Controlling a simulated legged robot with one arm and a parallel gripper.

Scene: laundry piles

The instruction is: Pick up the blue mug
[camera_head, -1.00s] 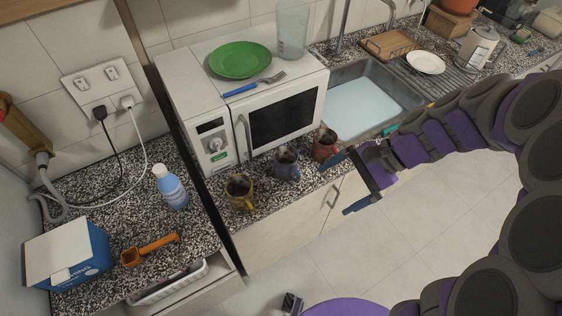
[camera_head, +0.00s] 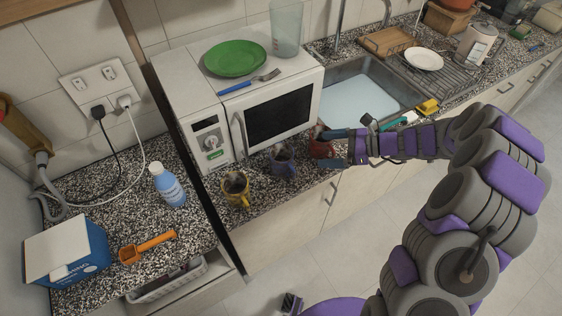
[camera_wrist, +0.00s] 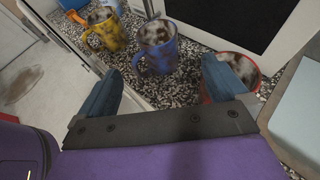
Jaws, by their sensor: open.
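The blue mug (camera_head: 283,161) stands upright on the speckled counter in front of the microwave, between the yellow mug (camera_head: 235,190) and the red mug (camera_head: 319,147). It also shows in the wrist view (camera_wrist: 158,50), upper middle, its handle toward the left finger. My gripper (camera_head: 327,148) is open and empty, to the right of the blue mug and apart from it. In the wrist view my gripper's fingers (camera_wrist: 162,70) spread below the blue mug, and the right finger overlaps the red mug (camera_wrist: 250,75), partly hiding it.
The microwave (camera_head: 212,114) stands close behind the mugs, with a green plate (camera_head: 235,58) and a fork on top. The sink (camera_head: 360,100) is to the right. The counter's front edge runs close in front of the mugs. A blue bottle (camera_head: 168,186) stands at left.

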